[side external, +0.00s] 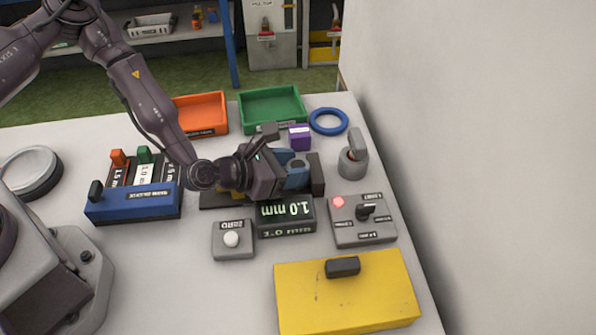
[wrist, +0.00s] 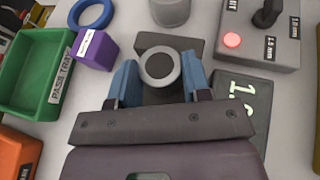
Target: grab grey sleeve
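The grey sleeve (wrist: 160,66), a short round piece with a dark centre, stands among dark fixture parts in the wrist view. It also shows in the side view (side external: 296,163), partly hidden by my gripper. My gripper (wrist: 160,75) has its blue fingers spread to either side of the sleeve, one left and one right. In the side view my gripper (side external: 295,172) is low over the fixture. The fingers are very close to the sleeve's sides; I see no clear grip, and contact cannot be told.
A dark end block (side external: 317,175) stands just beyond the sleeve. A purple block (side external: 299,137), blue ring (side external: 328,121), green tray (side external: 272,108) and grey cup (side external: 353,162) lie around it. A 1.0 mm display (side external: 286,217) and switch box (side external: 362,220) are close by.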

